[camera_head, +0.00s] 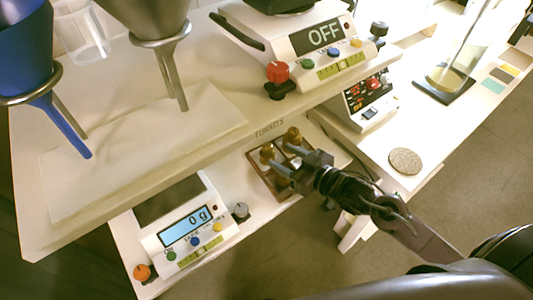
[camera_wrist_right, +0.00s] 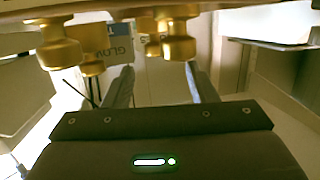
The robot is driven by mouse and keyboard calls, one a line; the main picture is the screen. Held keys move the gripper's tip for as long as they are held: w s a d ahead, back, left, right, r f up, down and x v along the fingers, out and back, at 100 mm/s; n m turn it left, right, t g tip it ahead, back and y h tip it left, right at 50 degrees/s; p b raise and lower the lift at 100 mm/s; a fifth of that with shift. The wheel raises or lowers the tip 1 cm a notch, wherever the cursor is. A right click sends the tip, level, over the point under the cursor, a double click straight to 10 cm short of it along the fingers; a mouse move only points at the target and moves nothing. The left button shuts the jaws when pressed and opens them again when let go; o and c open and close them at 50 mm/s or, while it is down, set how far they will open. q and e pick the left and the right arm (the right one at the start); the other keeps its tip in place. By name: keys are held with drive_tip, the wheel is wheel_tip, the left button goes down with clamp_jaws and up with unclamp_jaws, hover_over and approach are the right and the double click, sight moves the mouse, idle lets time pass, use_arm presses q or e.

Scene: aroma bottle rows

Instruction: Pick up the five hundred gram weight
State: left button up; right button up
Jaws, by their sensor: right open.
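Several brass weights stand in a wooden block on the lower shelf. In the head view, one brass weight (camera_head: 267,152) is at the left and another (camera_head: 293,136) is farther back. No marking is readable, so I cannot tell which is the five hundred gram one. My right gripper (camera_head: 283,156) reaches in from the right with its fingers at the weights. In the right wrist view, its fingers (camera_wrist_right: 160,75) are apart with nothing clamped. One brass weight (camera_wrist_right: 177,45) appears ahead of the gap between them, and a larger one (camera_wrist_right: 60,52) is left of them. My left gripper is not in view.
A scale (camera_head: 186,228) reading 0 g stands left of the block. The upper shelf (camera_head: 120,185) overhangs behind, holding funnels and a scale marked OFF (camera_head: 324,38). A round cork-like disc (camera_head: 405,161) lies on the right-hand table.

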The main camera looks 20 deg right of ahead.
sight(271, 149)
drive_tip(key=x, duration=0.5)
drive_tip(key=shift+d+f, duration=0.15)
drive_tip(key=shift+d, duration=0.1)
clamp_jaws()
